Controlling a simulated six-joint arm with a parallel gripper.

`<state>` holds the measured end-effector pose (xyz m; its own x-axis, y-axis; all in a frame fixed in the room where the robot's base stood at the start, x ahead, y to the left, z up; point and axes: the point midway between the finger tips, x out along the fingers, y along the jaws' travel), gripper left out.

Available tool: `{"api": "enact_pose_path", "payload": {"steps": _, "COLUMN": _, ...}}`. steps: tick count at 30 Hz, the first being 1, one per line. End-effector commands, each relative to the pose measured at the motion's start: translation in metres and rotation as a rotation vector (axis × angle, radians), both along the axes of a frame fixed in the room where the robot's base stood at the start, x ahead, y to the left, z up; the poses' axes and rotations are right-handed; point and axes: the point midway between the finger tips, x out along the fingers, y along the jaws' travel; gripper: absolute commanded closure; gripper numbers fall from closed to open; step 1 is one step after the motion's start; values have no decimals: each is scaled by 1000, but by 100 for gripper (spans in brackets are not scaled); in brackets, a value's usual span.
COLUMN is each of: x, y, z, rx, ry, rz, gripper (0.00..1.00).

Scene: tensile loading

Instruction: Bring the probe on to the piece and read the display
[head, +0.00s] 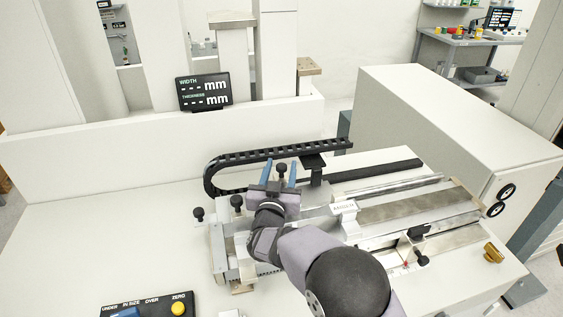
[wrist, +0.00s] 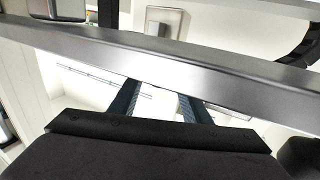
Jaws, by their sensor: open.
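The display (head: 204,91) stands at the back left and shows dashes before "mm" for both width and thickness. My gripper (head: 280,172) is open over the measuring fixture (head: 218,250), its blue fingers apart. A black knob (head: 281,168) shows between the fingers in the head view; I cannot tell whether they touch it. In the wrist view the two dark fingers of my gripper (wrist: 160,103) are apart, and a grey metal bar (wrist: 160,62) crosses the picture by their tips. The probe and the piece cannot be told apart clearly; my arm hides part of the fixture.
Two more black knobs (head: 237,202) (head: 198,213) stand left of my gripper. A black cable chain (head: 270,154) curves behind it. A labelled white block (head: 343,207) and a brass knob (head: 493,252) lie to the right. A panel with a yellow button (head: 179,308) is at the front left.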

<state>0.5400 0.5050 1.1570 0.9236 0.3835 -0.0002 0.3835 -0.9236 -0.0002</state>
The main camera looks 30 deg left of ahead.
Motion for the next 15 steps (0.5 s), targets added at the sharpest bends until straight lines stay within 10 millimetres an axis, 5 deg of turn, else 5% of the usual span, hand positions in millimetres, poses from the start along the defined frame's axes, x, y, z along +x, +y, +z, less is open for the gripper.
{"api": "enact_pose_path", "payload": {"steps": 15, "x": 12, "y": 4, "z": 0, "rx": 0, "ry": 0, "rz": 0, "gripper": 57}}
